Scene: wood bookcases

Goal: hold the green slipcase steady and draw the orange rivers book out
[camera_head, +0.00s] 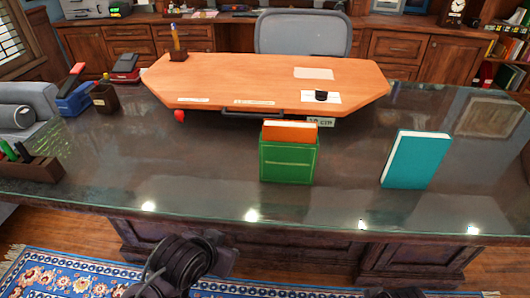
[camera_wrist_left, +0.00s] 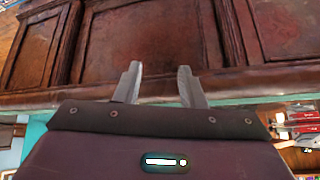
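The green slipcase (camera_head: 287,165) stands upright on the glossy dark desk, near the middle of the head view. The orange rivers book (camera_head: 290,132) sits in it, with its upper part showing above the slipcase rim; the rest is hidden inside. My left gripper (camera_wrist_left: 157,88) is open and empty in the left wrist view, with dark wood panels beyond it. In the head view my left arm is at the bottom, in front of the desk edge and apart from the slipcase. My right gripper's fingers do not show.
A teal book (camera_head: 415,160) stands upright to the right of the slipcase. An orange wood board (camera_head: 250,80) lies behind it. A pen tray (camera_head: 30,168) and a blue box (camera_head: 75,98) are at the left. The glass between slipcase and teal book is clear.

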